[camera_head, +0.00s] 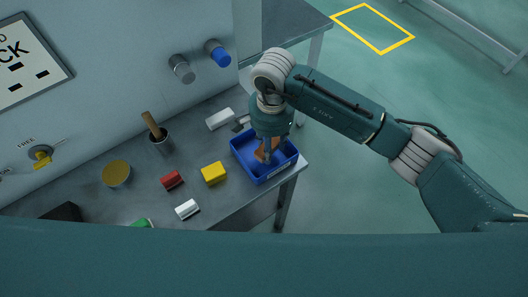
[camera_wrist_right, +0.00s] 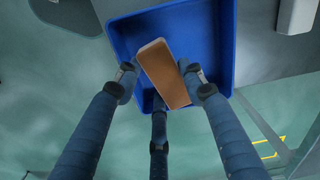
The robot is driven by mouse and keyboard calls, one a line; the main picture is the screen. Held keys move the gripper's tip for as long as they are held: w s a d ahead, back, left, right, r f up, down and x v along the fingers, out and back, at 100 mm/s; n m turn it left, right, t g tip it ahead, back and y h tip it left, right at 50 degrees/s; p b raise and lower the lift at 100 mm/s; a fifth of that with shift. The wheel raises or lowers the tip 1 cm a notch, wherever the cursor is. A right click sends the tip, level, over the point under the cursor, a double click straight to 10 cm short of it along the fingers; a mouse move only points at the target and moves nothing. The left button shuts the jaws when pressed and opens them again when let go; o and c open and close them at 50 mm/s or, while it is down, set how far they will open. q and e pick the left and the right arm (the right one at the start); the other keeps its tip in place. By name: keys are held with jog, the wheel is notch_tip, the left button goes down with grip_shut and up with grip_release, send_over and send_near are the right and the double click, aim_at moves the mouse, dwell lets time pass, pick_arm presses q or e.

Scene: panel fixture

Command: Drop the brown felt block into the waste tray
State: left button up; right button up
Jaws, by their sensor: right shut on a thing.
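The brown felt block (camera_head: 261,154) is in my right gripper (camera_head: 267,149), over the blue waste tray (camera_head: 264,178). In the right wrist view the block (camera_wrist_right: 163,72) sits between the fingers of my right gripper (camera_wrist_right: 163,82), with the tray (camera_wrist_right: 120,35) behind it. The gripper is shut on the block. The gap between block and tray floor is hard to judge. The tray stands at the right end of the bench, and my right arm hides part of its far side. My left gripper is not in view.
On the bench (camera_head: 220,195) left of the tray are a yellow block (camera_head: 214,173), a red block (camera_head: 172,180), a white block (camera_head: 187,209) and a metal cup (camera_head: 163,145) with a wooden handle. A whitish block (camera_head: 220,119) lies behind, near the panel (camera_head: 120,70).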

jog(key=shift+f, duration=0.2)
jog(key=o, duration=1.2)
notch_tip(320, 180, up, 12)
